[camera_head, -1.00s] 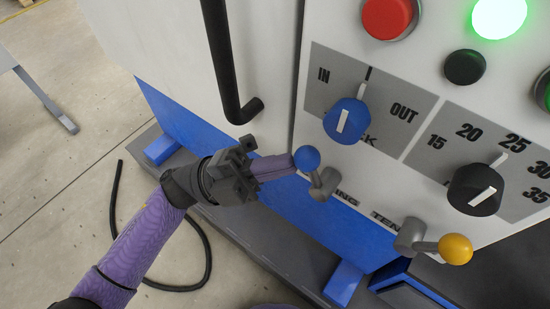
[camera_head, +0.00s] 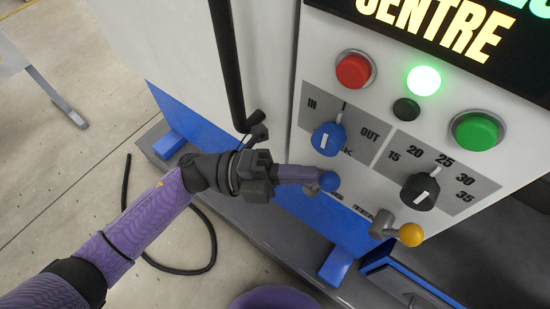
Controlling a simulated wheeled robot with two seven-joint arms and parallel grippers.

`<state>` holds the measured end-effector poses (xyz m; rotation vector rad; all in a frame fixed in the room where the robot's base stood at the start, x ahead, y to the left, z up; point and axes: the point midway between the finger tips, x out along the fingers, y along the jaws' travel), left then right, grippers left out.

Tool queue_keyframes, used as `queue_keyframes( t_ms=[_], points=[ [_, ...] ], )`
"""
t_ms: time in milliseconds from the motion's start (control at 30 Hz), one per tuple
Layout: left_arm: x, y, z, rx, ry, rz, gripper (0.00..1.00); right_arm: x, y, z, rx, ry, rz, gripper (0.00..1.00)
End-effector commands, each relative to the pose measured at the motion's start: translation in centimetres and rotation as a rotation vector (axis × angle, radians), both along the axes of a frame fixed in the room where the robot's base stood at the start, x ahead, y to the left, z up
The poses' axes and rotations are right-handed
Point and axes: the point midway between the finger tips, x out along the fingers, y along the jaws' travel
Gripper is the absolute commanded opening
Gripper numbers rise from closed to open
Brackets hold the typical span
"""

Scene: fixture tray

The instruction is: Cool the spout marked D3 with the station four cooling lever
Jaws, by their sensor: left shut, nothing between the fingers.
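The lettering below is partly covered; only "NG" and "TEN" can be made out. A spout marked D3 is not seen. My right gripper is not in view.
A yellow-ball lever (camera_head: 411,235) sits to the right. Above are a blue IN/OUT knob (camera_head: 328,139), a black numbered dial (camera_head: 419,191), a red button (camera_head: 355,70), a green button (camera_head: 477,131) and a lit lamp (camera_head: 424,81). A black handle (camera_head: 228,70) stands left.

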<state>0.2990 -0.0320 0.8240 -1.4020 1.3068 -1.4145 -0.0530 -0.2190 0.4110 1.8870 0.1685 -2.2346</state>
Motion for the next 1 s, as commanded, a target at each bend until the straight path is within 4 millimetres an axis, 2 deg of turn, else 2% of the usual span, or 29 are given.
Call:
queue_keyframes(
  t_ms=[33, 100, 300, 1000],
  points=[
    [-0.1, -0.1, 0.6, 0.047, -0.040, -0.002, 0.00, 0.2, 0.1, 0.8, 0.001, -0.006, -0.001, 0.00],
    [-0.3, -0.3, 0.6, 0.112, -0.087, -0.002, 0.00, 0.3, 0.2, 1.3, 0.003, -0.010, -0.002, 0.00],
    [-0.6, -0.8, 0.3, 0.114, -0.081, 0.000, 0.00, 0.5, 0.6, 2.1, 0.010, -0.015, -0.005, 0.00],
    [-0.9, -1.2, 0.1, 0.108, -0.079, -0.006, 0.00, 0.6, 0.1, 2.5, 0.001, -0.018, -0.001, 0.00]
  ],
)
